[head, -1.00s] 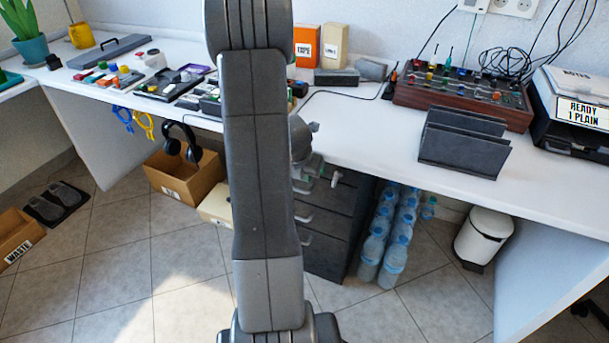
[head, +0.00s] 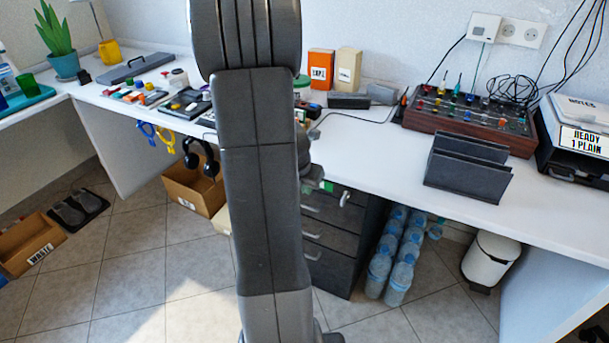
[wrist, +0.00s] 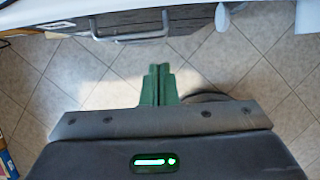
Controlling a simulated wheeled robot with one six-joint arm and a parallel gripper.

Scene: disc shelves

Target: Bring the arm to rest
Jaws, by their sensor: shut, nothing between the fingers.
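My arm (head: 262,180) stands upright in the middle of the head view and hides part of the desk and drawers behind it. My gripper shows in the wrist view, where its green fingers (wrist: 158,84) are together with nothing between them. It points at open tiled floor, with a drawer front and its handle (wrist: 130,38) beyond it at the top of the picture.
The white desk (head: 370,150) runs across the view. A dark drawer unit (head: 330,240), water bottles (head: 390,265) and a white bin (head: 491,258) stand below it. A black file holder (head: 466,168) stands near the desk's front edge.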

